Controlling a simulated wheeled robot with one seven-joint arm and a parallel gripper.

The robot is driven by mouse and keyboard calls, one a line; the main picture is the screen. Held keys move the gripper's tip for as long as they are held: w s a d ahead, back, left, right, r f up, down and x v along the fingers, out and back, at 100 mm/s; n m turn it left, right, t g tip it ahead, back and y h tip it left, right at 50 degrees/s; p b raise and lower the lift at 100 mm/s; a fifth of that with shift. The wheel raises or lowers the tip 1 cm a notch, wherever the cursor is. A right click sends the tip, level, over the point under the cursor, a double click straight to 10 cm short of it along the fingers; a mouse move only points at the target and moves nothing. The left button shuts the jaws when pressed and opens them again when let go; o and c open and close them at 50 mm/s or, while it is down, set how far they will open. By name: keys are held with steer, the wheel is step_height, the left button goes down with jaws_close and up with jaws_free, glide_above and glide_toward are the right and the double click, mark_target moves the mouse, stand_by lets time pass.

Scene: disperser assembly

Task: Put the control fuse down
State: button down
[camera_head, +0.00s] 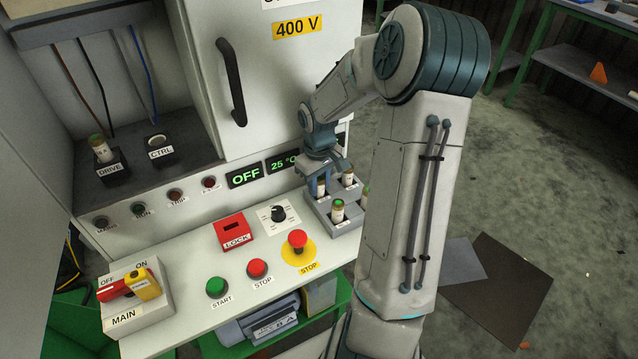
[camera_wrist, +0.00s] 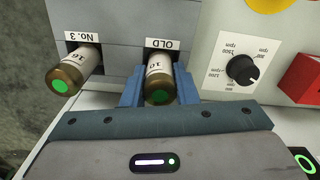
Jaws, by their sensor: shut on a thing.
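My gripper (camera_wrist: 158,96) is shut on the control fuse (camera_wrist: 160,72), a pale cylinder with a brass cap and a green dot. Its blue fingers are on either side of the fuse. The fuse is at the pocket marked OLD in the grey fuse rack (camera_wrist: 108,15); I cannot tell whether it rests on the pocket's bottom. In the head view my gripper (camera_head: 320,180) is over the back left of the rack (camera_head: 346,227), with the fuse partly hidden between its fingers. The CTRL socket (camera_head: 157,146) in the cabinet is empty.
A similar fuse (camera_wrist: 76,76) stands close beside, at No. 3. More fuses (camera_head: 338,210) stand in the rack. The DRIVE socket holds a fuse (camera_head: 101,148). A speed dial (camera_head: 278,213), red LOCK box (camera_head: 233,232) and emergency stop (camera_head: 297,240) are left of the rack.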

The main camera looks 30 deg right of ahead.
steer(key=shift+r, duration=0.1)
steer(key=c, duration=1.1)
jaws_free()
steer(key=shift+c, duration=0.2)
step_height(320, 180, up, 12)
steer(key=shift+f+p, duration=0.25)
steer(key=shift+p, duration=0.75)
steer(key=s+a+r+m+t, duration=0.1)
steer(key=s+a+r, duration=0.1)
steer(key=s+a, duration=0.5)
steer(key=s+a+r+m+t, duration=0.1)
steer(key=s+a+r, duration=0.2)
steer(key=s+a, duration=0.4)
steer(key=s, duration=0.5)
steer(key=shift+a+m, duration=0.15)
steer(key=shift+m, duration=0.15)
